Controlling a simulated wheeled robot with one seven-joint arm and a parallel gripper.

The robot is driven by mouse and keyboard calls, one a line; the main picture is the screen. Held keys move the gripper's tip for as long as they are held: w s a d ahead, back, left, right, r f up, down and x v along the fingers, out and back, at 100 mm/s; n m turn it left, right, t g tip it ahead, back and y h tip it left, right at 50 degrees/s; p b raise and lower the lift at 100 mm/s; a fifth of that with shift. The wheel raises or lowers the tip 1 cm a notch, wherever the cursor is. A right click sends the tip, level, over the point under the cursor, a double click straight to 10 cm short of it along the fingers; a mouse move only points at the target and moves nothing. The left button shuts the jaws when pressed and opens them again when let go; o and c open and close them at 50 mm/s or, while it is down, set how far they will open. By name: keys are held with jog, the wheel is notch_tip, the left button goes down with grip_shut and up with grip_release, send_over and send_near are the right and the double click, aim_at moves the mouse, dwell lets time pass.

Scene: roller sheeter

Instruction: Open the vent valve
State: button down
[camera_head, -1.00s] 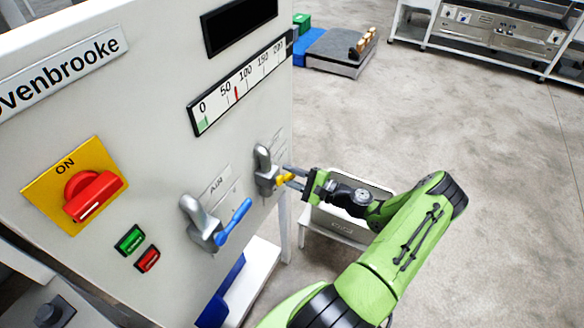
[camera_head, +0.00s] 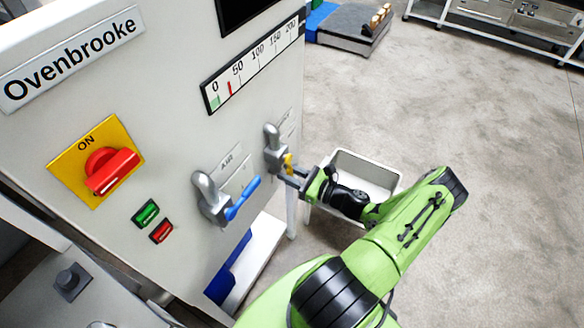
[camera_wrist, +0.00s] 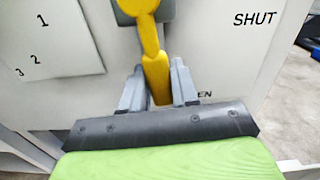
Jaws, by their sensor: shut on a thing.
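The valve with the yellow lever (camera_head: 288,160) is on the cabinet front, right of the blue-lever valve (camera_head: 240,199) labelled AIR. Its own label is too small to read in the head view. My gripper (camera_head: 293,176) is shut on the yellow lever. In the wrist view the yellow lever (camera_wrist: 151,48) runs down from its pivot, and its lower end is between my fingers (camera_wrist: 158,88). The word SHUT is printed to the upper right. A partly hidden word ending in EN is just right of my fingers, near the lever's end.
A gauge (camera_head: 254,64) above the valves has its red marker at the low end. A red rotary switch (camera_head: 112,171) on yellow reads ON. Green and red buttons sit below it. A pale bin (camera_head: 365,172) stands behind my gripper. Floor to the right is clear.

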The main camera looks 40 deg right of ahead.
jog(key=shift+s+a+m, duration=0.15)
jog(key=shift+a+m, duration=0.15)
jog(key=shift+m, duration=0.1)
jog(key=shift+a, duration=0.1)
jog(key=c, duration=0.9)
grip_release()
jog(key=shift+c, duration=0.2)
jog(key=v, duration=1.5)
jog(key=shift+s+b, duration=0.3)
jog(key=shift+s, duration=0.1)
